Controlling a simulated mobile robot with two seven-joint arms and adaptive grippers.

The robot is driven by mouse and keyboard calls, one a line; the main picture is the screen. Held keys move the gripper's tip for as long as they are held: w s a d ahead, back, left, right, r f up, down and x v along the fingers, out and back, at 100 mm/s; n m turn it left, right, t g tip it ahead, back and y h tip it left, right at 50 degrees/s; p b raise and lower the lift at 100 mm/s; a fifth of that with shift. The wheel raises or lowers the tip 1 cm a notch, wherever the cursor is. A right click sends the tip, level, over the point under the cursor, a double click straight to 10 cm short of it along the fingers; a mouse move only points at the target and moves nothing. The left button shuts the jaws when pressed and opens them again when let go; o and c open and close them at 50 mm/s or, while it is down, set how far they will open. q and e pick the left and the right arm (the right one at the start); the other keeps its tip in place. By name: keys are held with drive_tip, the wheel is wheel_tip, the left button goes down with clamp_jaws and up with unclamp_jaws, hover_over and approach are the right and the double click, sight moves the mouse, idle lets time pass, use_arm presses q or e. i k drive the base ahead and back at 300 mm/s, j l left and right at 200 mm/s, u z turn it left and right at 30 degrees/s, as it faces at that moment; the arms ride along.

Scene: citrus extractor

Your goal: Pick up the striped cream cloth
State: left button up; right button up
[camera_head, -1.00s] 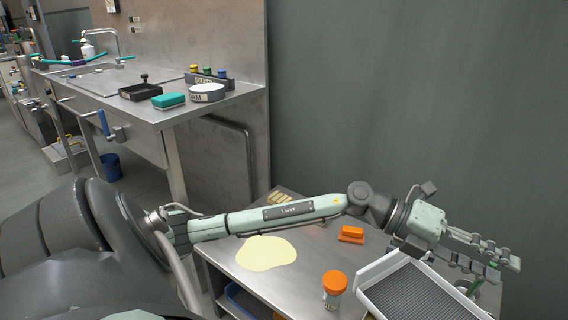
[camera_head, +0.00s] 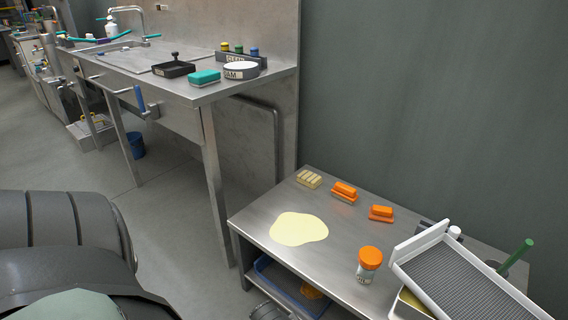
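A small cream item with stripes (camera_head: 309,179), which looks like the striped cream cloth, lies at the back left corner of the low steel table (camera_head: 250,222). It lies flat next to an orange brush-like block, with nothing covering it. Neither of my grippers shows in this view. A dark rounded part of my own body fills the lower left.
On the table are a pale yellow puddle-like patch (camera_head: 299,229), two orange blocks (camera_head: 344,191) (camera_head: 381,213), an orange-lidded jar (camera_head: 369,264) and a white tray with a dark mesh (camera_head: 462,285). A blue bin (camera_head: 290,290) sits below. A sink counter (camera_head: 185,90) stands behind left.

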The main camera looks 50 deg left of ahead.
sight(309, 179)
drive_tip(key=j+u, duration=0.1)
drive_tip(key=u, duration=0.7)
drive_tip(key=i+j+u, duration=0.1)
drive_tip(key=u, duration=0.35)
